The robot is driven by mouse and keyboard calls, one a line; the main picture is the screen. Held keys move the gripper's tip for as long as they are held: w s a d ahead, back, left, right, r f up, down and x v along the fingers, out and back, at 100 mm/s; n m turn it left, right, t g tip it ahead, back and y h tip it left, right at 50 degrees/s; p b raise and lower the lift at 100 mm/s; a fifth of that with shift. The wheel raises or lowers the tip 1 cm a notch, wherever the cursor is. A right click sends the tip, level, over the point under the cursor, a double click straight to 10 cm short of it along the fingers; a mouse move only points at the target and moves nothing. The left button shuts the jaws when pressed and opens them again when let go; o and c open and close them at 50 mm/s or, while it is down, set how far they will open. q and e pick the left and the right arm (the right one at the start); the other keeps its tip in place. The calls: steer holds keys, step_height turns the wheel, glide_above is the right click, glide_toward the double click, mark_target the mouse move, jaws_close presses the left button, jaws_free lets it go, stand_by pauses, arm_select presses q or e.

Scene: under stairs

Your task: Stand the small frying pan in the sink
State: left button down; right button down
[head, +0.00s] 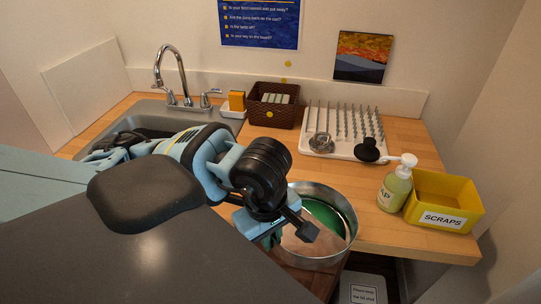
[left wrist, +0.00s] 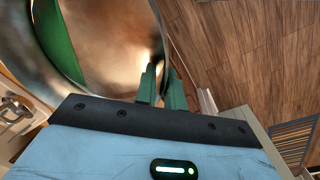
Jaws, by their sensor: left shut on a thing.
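A round, shiny metal pan (head: 352,215), apparently the small frying pan, is at the counter's front edge, below my left gripper. It shows green and brown areas inside. It also fills the upper left of the left wrist view (left wrist: 100,45). My left gripper (head: 270,240) is mostly hidden behind its own wrist in the head view. In the left wrist view its green fingers (left wrist: 160,85) are together at the pan's rim, shut on it. I cannot make out the pan's handle. The grey sink (head: 150,108) is at the back left, partly hidden by my left arm. My right gripper is not in view.
A tap (head: 172,75) stands behind the sink.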

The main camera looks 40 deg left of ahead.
mark_target(311, 216)
arm_select(q)
steer(key=shift+w, duration=0.15)
stand_by(0.5)
steer(key=w+m, duration=0.1)
steer(key=m, duration=0.1)
steer(key=shift+w+d+m, duration=0.25)
steer(key=shift+w+m, duration=0.1)
steer(key=shift+m, duration=0.05)
steer(key=w+m, duration=0.2)
steer(key=m, duration=0.1)
steer(key=w+d+m, duration=0.1)
steer(key=w+m, duration=0.1)
steer(key=m, duration=0.1)
steer(key=w+m, duration=0.1)
steer(key=m, duration=0.2)
steer(key=shift+w+d+f+g+h, duration=0.15)
steer(key=shift+w+d+g+h, duration=0.15)
steer(key=shift+w+g, duration=0.1)
steer(key=shift+w+d+m, duration=0.15)
steer(key=shift+w+m, duration=0.3)
steer(key=shift+m, duration=0.4)
steer(key=shift+w+d+m, duration=0.1)
steer(key=shift+w+m, duration=0.35)
steer(key=shift+m, duration=0.4)
